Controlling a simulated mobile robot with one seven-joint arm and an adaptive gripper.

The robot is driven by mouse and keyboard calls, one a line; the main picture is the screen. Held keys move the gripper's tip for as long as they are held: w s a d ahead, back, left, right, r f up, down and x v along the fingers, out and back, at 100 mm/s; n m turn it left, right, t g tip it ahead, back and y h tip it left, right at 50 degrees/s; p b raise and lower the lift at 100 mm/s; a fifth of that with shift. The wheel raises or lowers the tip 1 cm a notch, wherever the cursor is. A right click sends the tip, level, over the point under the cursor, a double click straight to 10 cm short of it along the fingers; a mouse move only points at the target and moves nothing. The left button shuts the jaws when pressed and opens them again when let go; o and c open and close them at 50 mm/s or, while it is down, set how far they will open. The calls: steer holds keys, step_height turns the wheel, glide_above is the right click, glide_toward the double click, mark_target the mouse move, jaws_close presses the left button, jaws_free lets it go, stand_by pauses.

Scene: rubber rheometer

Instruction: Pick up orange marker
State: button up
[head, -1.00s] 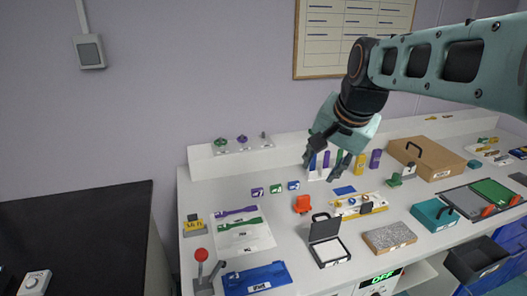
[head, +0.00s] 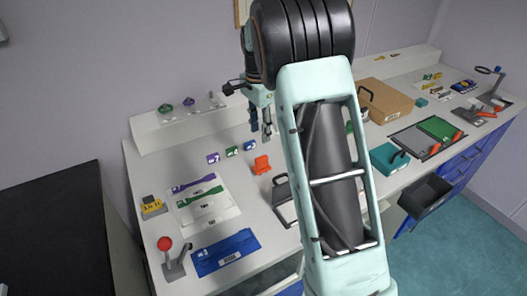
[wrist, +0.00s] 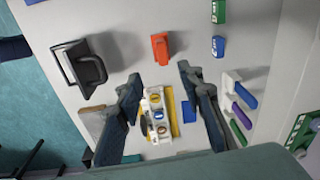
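No orange marker can be clearly made out. A small orange block-like object (head: 262,165) stands on the white bench; it also shows in the wrist view (wrist: 160,48), just beyond the fingertips. Blue, purple and green markers (wrist: 241,115) stand in a white holder at the right of the wrist view. In the head view my arm hides that holder. My gripper (head: 261,125) is open and empty above the bench. In the wrist view its two fingers (wrist: 160,76) are spread wide, with bare bench between the tips.
A teal case (head: 388,157) and cardboard box (head: 385,100) stand right of my arm.

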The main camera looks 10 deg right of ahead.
mark_target(263, 157)
steer(key=shift+m+g, duration=0.4)
steer(key=shift+m, duration=0.2)
steer(key=f, duration=0.1)
steer(key=w+f, duration=0.1)
steer(key=f, duration=0.2)
steer(key=shift+w+d, duration=0.2)
steer(key=shift+d, duration=0.15)
step_height(263, 157, down, 5)
steer(key=shift+r+p, duration=0.2)
steer(key=shift+p, duration=0.2)
steer(key=shift+w+d+f+p, duration=0.1)
steer(key=shift+f+p, duration=0.25)
steer(key=shift+f, duration=1.15)
steer(key=shift+d+f+p, duration=0.1)
steer(key=shift+f+p, duration=0.2)
steer(key=shift+f, duration=1.2)
steer(key=shift+c, duration=0.5)
jaws_close()
